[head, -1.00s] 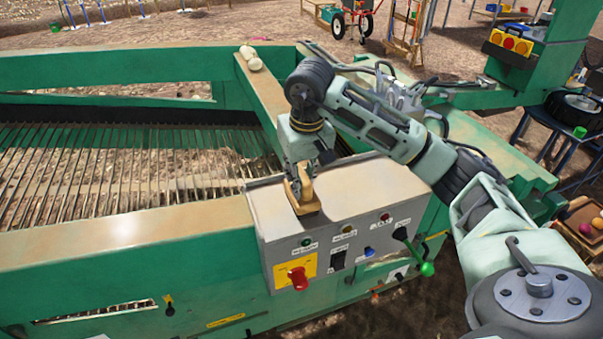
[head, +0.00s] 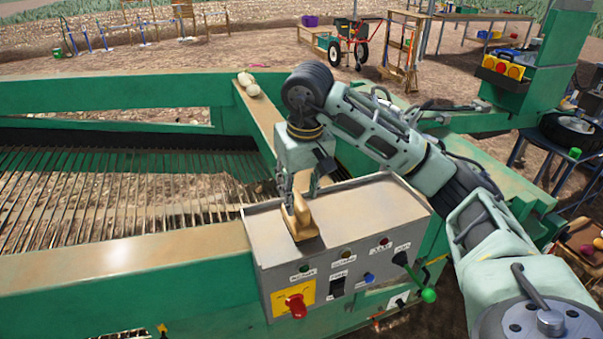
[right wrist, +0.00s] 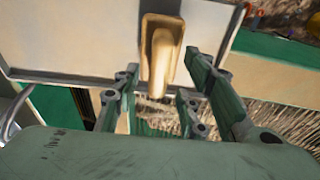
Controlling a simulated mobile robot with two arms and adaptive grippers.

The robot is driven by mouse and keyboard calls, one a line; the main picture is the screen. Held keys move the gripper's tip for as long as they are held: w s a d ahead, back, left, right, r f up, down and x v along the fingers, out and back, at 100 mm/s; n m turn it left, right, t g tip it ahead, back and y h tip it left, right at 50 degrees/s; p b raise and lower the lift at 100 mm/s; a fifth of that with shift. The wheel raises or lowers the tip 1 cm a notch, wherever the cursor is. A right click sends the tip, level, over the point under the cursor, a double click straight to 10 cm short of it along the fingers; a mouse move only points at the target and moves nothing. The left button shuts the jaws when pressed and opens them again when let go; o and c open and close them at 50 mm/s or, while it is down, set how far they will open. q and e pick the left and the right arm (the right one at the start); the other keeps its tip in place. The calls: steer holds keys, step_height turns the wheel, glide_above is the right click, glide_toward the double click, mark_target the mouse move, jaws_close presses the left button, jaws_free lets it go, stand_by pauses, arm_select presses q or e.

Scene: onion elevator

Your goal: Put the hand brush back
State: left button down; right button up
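The hand brush (head: 301,220), with a tan wooden back and handle, lies on top of the grey control box (head: 375,208). Its bristles are hidden. My right gripper (head: 302,187) is just behind and above the brush's handle end. In the right wrist view the brush (right wrist: 161,45) lies on the box top, its handle pointing toward my right gripper (right wrist: 162,82). The fingers are apart, with visible gaps on both sides of the handle. My left gripper is in neither view.
The green machine's beam (head: 130,258) runs left of the box, with a rod conveyor (head: 120,195) behind it. Two pale onions or stones (head: 249,84) sit on the far beam. A red switch (head: 296,305) and a green-knobbed lever (head: 428,294) stick out from the box front.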

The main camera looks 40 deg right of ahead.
step_height(320, 180, up, 8)
steer(key=s, duration=0.1)
steer(key=shift+p, duration=0.35)
steer(key=shift+s+a, duration=0.1)
steer(key=shift+a, duration=0.1)
stand_by(1.1)
